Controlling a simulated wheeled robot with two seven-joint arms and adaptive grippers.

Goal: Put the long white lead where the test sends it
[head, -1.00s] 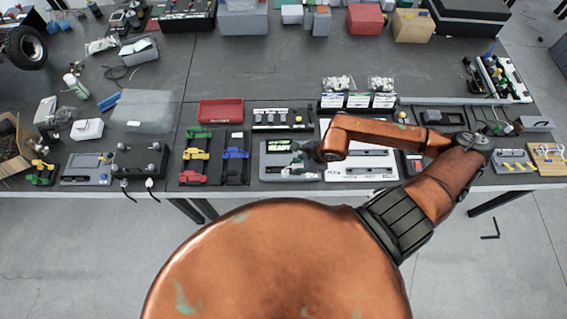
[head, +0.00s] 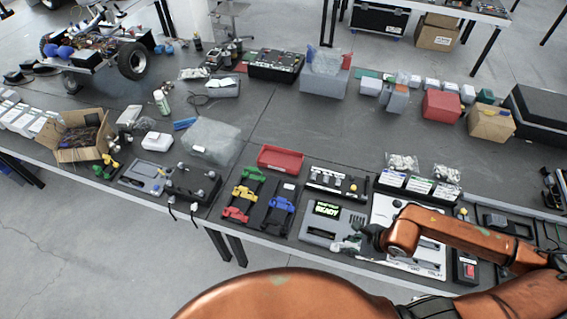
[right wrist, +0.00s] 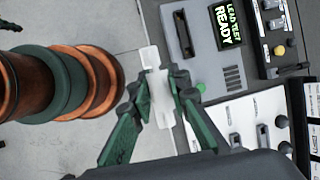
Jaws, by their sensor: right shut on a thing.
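My right gripper (head: 352,243) is at the front right corner of the grey lead tester (head: 316,232). In the right wrist view its green fingers (right wrist: 162,98) are shut on a white lead piece (right wrist: 160,90), which sticks out past the fingertips beside the tester's front edge. I cannot tell its full length or whether it touches the tester. The tester's screen (right wrist: 227,24) reads "LEAD TEST READY" in green; the tester has a long slot (right wrist: 183,35). My left gripper is not in view.
A white board (head: 385,208) with slotted holders lies right of the tester. Left of it is a black rack with green, yellow, red and blue pieces (head: 283,203). Behind are a red tray (head: 280,158) and a black panel with a yellow knob (head: 352,187). The table's middle is clear.

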